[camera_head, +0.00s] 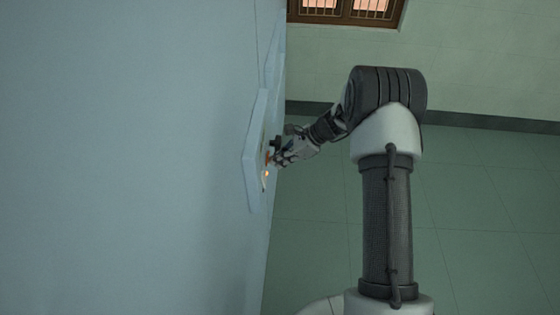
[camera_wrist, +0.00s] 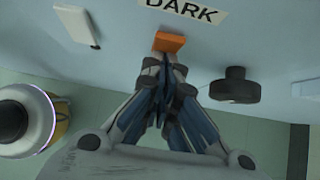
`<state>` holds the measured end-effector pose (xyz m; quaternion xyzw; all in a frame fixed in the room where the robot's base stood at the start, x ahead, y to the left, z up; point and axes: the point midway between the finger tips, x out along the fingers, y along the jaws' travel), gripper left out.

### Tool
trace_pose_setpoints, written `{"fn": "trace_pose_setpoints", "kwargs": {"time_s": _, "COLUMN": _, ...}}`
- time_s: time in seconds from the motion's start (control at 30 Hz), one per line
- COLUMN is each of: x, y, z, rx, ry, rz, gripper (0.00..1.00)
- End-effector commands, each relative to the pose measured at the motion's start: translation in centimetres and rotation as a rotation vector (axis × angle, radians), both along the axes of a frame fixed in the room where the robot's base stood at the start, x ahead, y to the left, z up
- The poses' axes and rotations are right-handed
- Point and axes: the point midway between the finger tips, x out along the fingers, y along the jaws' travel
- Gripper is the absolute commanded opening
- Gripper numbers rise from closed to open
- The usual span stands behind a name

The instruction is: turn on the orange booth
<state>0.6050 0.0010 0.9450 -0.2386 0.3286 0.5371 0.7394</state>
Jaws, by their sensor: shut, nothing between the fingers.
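An orange switch piece (camera_wrist: 169,42) sits on the pale blue panel in the wrist view, just below a white label reading "DARK" (camera_wrist: 184,10). It shows as a small orange patch (camera_head: 268,157) on the panel in the head view. My gripper (camera_wrist: 166,66) is shut and empty, its fingertips just below the orange piece. I cannot tell whether they touch it. In the head view my gripper (camera_head: 276,160) is close against the panel face, partly covering it. A small orange-yellow glow (camera_head: 267,173) shows beside the fingertips.
A black knob (camera_wrist: 235,87) sticks out right of my fingers. A white rectangular piece (camera_wrist: 77,25) is at upper left and another pale piece (camera_wrist: 306,88) at the right edge. The large blue wall (camera_head: 130,160) fills the head view's left; green floor (camera_head: 480,220) is clear at right.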

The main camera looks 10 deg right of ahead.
Motion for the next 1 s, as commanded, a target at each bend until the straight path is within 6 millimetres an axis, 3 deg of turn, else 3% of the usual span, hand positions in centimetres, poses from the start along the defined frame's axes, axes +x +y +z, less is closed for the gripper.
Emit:
{"fn": "trace_pose_setpoints", "kwargs": {"time_s": 0.4, "x": 0.0, "y": 0.1, "z": 1.7, "rx": 0.002, "ry": 0.001, "rz": 0.001, "gripper": 0.00}}
{"fn": "trace_pose_setpoints", "kwargs": {"time_s": 0.77, "x": -0.1, "y": 0.1, "z": 1.6, "rx": 0.002, "ry": 0.002, "rz": 0.001, "gripper": 0.00}}
{"fn": "trace_pose_setpoints", "kwargs": {"time_s": 1.0, "x": -0.8, "y": -1.3, "z": 2.2, "rx": 0.002, "ry": 0.002, "rz": 0.002, "gripper": 0.00}}
